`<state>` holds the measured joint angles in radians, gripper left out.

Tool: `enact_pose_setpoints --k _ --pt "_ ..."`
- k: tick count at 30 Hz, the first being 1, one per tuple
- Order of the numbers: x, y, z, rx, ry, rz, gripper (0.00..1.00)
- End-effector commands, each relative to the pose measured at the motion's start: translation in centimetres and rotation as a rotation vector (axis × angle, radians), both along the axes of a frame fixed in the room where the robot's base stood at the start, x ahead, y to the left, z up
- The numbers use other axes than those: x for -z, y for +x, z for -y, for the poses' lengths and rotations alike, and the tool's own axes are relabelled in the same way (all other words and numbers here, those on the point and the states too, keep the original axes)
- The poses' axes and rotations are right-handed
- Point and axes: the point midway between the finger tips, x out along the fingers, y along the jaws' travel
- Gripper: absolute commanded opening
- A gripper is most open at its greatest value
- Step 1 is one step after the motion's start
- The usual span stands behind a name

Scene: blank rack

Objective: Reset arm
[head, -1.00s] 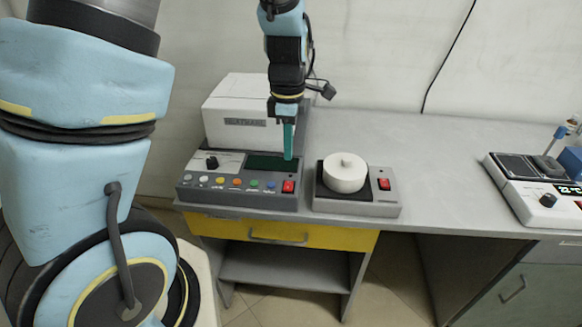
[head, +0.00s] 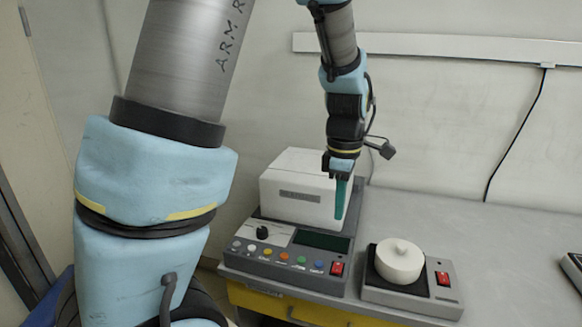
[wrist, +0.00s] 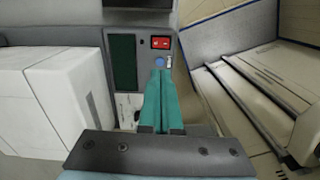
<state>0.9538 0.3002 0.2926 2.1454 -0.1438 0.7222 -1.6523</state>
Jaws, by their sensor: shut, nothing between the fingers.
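My gripper (head: 341,199) has teal fingers that point down, shut with nothing between them. In the head view it hangs in front of the white box-shaped device and above the back right part of the grey button panel (head: 290,262). In the wrist view the shut fingers (wrist: 161,80) point toward the panel's blue button and red switch (wrist: 161,43). The fingertips look apart from the panel in the head view, though the exact gap is hard to tell.
The white device (head: 302,185) stands at the panel's back. A small unit (head: 412,297) with a red switch carries a round white lidded pot (head: 399,259) to the right. Another device (head: 572,268) is cut off at the right edge. The grey tabletop (head: 480,232) between is clear.

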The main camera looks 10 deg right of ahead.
Motion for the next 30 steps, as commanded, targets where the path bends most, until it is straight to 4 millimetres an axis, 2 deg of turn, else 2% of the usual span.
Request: enact_pose_setpoints --k 8,12,18,24,30 --pt "0.1 1.6 -9.8 0.398 -0.029 0.047 0.00" --pt "0.2 1.2 -15.1 0.662 -0.020 0.087 0.00" --pt "0.4 -0.3 -20.7 0.989 0.023 0.129 0.00" --pt "0.6 -1.3 -23.2 1.160 0.056 0.143 0.00" --pt "0.6 -1.4 -23.4 1.179 0.060 0.144 0.00"
